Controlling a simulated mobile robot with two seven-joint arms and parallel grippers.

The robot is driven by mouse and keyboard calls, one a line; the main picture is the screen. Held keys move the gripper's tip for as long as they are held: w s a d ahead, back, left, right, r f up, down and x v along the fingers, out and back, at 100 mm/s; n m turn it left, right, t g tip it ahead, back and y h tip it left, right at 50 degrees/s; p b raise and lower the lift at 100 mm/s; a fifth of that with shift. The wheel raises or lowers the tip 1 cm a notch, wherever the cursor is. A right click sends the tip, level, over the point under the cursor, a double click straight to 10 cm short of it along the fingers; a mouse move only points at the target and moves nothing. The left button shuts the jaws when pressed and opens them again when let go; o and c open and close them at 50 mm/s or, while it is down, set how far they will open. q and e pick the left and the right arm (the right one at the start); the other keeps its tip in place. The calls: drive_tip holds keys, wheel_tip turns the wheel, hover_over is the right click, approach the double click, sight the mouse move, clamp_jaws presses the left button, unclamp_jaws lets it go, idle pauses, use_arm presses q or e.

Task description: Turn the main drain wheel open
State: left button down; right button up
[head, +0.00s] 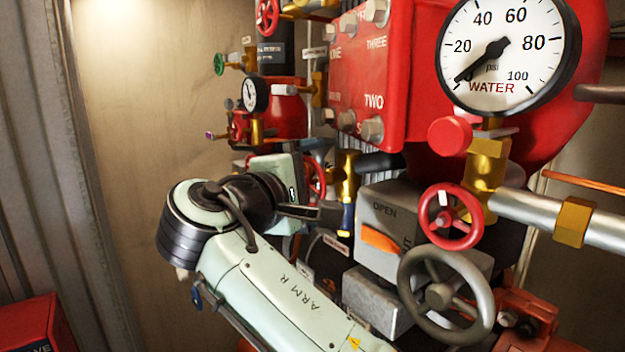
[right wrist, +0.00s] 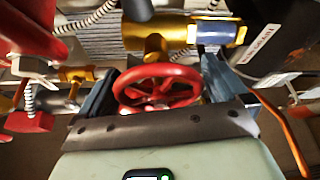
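My right arm reaches up and left in the head view. Its right gripper (head: 300,211) is at a red handwheel (head: 318,176), which is partly hidden behind the wrist and gripper. In the right wrist view the red wheel (right wrist: 157,88) sits on a brass valve body (right wrist: 155,46), between the two spread fingers of the right gripper (right wrist: 157,74). One finger is on each side of the rim. Whether they touch it I cannot tell. No readable label marks this wheel as the main drain. My left gripper is not in view.
A larger red wheel (head: 453,216) and a grey wheel (head: 445,297) stand at the right. A water gauge (head: 505,52) is at the upper right. An orange lever (right wrist: 284,130) lies right of the gripper in the wrist view. Bare wall (head: 145,110) leaves room at the left.

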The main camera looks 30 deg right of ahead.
drive_tip(key=v, duration=1.3)
drive_tip(key=shift+a, duration=0.2)
drive_tip(key=shift+s+f, duration=0.1)
